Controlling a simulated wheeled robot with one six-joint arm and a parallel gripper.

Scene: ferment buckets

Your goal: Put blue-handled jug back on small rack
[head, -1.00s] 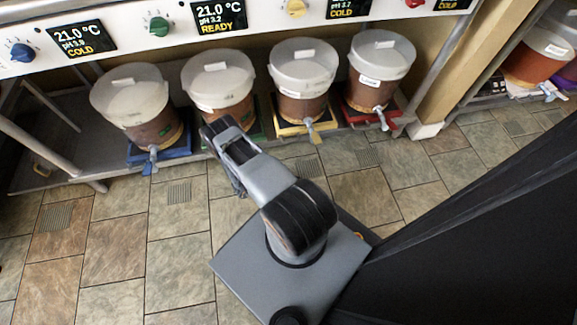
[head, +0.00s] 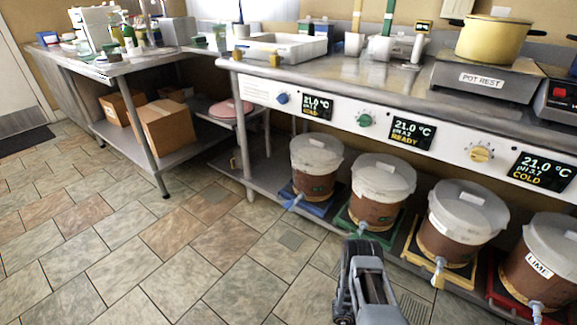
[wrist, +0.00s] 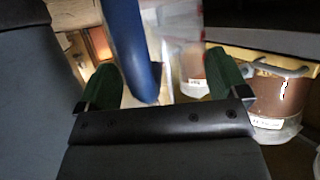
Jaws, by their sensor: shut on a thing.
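The jug's blue handle (wrist: 135,50) stands between the green finger pads of my gripper (wrist: 163,82) in the wrist view. The gripper is shut on it. A clear, blurred part of the jug (wrist: 178,50) shows just right of the handle; most of the jug is hidden or out of frame. The head view shows part of my arm at the lower edge, but not the gripper or jug. I cannot clearly pick out the small rack in either view.
Several lidded buckets (head: 382,190) stand on coloured trays under the counter (head: 350,77). A steel table (head: 110,62) with bottles on top and cardboard boxes (head: 165,128) below stands at the left. A round pink item (head: 230,110) lies between them. The tiled floor (head: 140,240) is clear.

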